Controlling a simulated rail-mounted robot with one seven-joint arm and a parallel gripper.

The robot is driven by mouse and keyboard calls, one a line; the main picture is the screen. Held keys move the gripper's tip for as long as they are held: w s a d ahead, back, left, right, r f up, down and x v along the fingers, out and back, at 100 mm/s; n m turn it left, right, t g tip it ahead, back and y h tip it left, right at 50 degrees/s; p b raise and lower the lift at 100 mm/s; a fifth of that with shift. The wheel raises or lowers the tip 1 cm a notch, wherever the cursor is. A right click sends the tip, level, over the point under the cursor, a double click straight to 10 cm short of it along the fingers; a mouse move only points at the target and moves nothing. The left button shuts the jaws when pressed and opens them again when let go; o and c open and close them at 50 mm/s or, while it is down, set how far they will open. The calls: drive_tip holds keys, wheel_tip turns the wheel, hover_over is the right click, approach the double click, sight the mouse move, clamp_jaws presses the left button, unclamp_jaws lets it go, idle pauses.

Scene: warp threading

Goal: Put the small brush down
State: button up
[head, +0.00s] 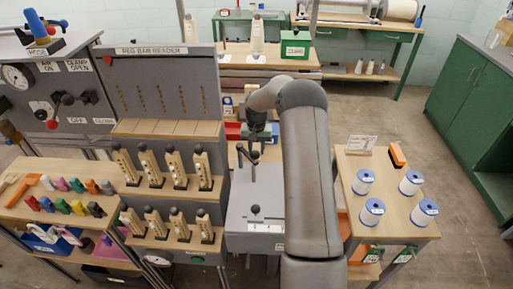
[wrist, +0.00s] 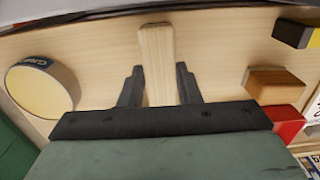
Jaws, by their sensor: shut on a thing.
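The small brush shows in the wrist view as a pale wooden handle (wrist: 157,50) between the two dark fingers of my gripper (wrist: 159,80). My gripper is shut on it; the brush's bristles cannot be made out. Behind the handle is a pale wooden surface (wrist: 100,50); I cannot tell whether the brush touches it. In the head view my gripper (head: 256,138) is at the end of the arm, over the area behind the grey bench, and the brush is too small or hidden to tell there.
In the wrist view a round cream-topped tin (wrist: 42,88) lies left, and a brown block (wrist: 273,85), a red item (wrist: 285,122) and a dark yellow-ended block (wrist: 295,33) lie right. The head view shows a peg rack (head: 165,85) left and a spool table (head: 390,205) right.

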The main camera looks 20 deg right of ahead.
drive_tip(key=shift+f, duration=0.1)
drive_tip(key=shift+f, duration=0.15)
drive_tip(key=o, duration=1.1)
drive_tip(key=shift+r+b, duration=0.7)
drive_tip(key=shift+r, duration=5.5)
